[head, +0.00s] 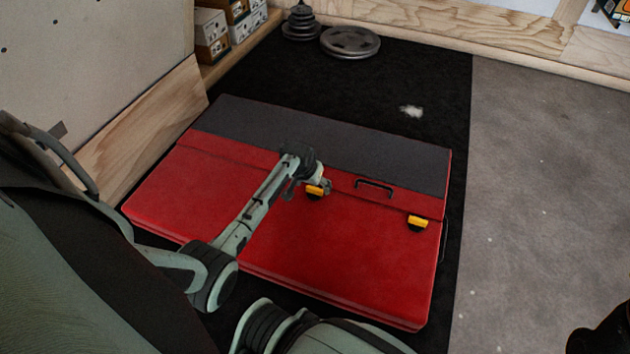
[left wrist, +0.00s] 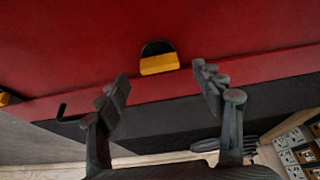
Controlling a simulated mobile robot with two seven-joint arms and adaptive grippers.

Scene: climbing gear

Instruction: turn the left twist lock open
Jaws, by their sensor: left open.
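The red crash pad (head: 330,245) lies flat on the black mat, with a dark grey flap along its far side. The left twist lock (head: 316,191), yellow on a black base, sits on its red top, partly covered by my gripper. In the left wrist view the same lock (left wrist: 158,63) shows ahead of the fingers, near the middle. My left gripper (head: 317,181) is open and right by this lock. In the left wrist view its two fingers (left wrist: 164,82) are spread wide with nothing between them. My right gripper is not in view.
A second yellow twist lock (head: 417,223) sits to the right, beyond a black carry handle (head: 374,187). Weight plates (head: 350,42) lie on the mat at the back. Shoe boxes (head: 210,28) stand by the left wall. Grey floor (head: 545,190) is free at right.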

